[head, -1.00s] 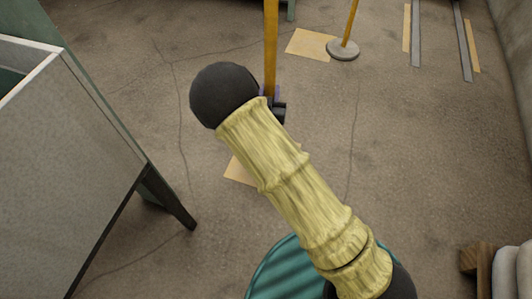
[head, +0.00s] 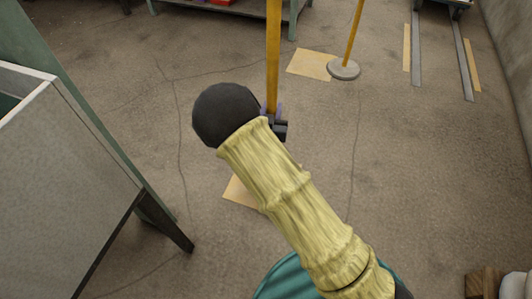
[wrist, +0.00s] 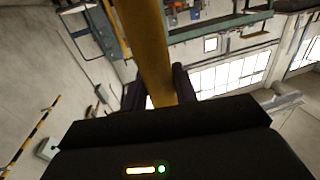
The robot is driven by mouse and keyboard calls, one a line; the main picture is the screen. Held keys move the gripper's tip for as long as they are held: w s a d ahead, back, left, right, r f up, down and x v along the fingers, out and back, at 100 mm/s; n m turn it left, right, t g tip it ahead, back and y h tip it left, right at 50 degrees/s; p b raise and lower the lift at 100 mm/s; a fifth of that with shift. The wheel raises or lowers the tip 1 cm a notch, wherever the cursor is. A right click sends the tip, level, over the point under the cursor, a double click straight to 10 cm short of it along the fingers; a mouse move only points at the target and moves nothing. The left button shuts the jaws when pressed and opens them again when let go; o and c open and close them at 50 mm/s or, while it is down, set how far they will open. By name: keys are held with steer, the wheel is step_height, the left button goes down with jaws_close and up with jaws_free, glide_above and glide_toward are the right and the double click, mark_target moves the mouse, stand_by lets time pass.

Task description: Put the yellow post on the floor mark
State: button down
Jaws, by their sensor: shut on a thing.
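A yellow post (head: 273,58) stands upright in my gripper (head: 273,112). Its top runs out of the head view, and its lower end is hidden behind my arm. In the wrist view the post (wrist: 145,45) passes between the two dark fingers of my gripper (wrist: 158,90), which is shut on it. One tan floor mark (head: 240,191) shows partly from under my arm, below the gripper in the picture. Another tan floor mark (head: 310,64) lies bare farther off. I cannot tell whether the held post touches the floor.
A second yellow post (head: 354,34) on a round grey base (head: 343,69) stands at the far mark's right edge. A grey bin with dark legs (head: 60,170) fills the left. Rails (head: 416,50) run at the upper right. Open concrete floor lies between.

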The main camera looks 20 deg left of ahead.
steer(key=shift+f+b, duration=1.5)
steer(key=shift+f, duration=1.25)
steer(key=shift+f+b, duration=1.2)
steer(key=shift+f, duration=0.6)
steer(key=c, duration=1.1)
jaws_free()
steer(key=shift+f, duration=0.25)
steer(key=shift+r, duration=0.1)
